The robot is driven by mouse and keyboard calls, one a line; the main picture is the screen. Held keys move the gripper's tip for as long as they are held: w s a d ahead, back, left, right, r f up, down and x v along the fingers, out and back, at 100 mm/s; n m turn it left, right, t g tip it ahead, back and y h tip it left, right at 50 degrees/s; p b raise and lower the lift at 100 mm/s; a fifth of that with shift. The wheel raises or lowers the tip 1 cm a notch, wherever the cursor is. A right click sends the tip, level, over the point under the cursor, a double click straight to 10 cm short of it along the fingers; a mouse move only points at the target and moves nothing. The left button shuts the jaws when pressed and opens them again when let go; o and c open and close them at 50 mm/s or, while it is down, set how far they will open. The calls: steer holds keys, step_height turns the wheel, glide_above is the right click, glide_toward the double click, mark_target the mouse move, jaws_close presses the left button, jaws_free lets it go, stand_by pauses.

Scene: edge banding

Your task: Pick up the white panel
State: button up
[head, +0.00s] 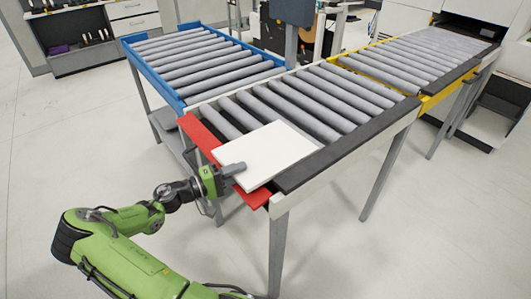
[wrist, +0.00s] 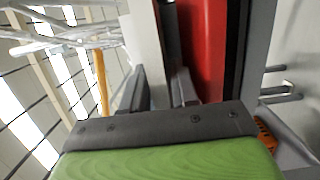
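The white panel (head: 266,153) lies flat on the near end of the roller conveyor, its left edge over the red end rail (head: 254,197). My gripper (head: 233,169) is at the panel's left edge, with one finger seen above it. In the wrist view the panel shows edge-on as a pale strip (wrist: 147,40). My gripper's two fingers (wrist: 160,88) stand apart on either side of that strip, and a gap seems to show beside the right finger. The lower finger is hidden in the head view.
The red rail (wrist: 203,45) runs close beside the right finger in the wrist view. A blue-framed roller table (head: 205,65) stands behind at the left. A yellow-framed roller table (head: 420,55) continues at the back right. The floor at the left is clear.

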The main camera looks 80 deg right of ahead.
steer(key=shift+x, duration=0.9)
steer(key=shift+w, duration=0.1)
jaws_close()
stand_by(0.6)
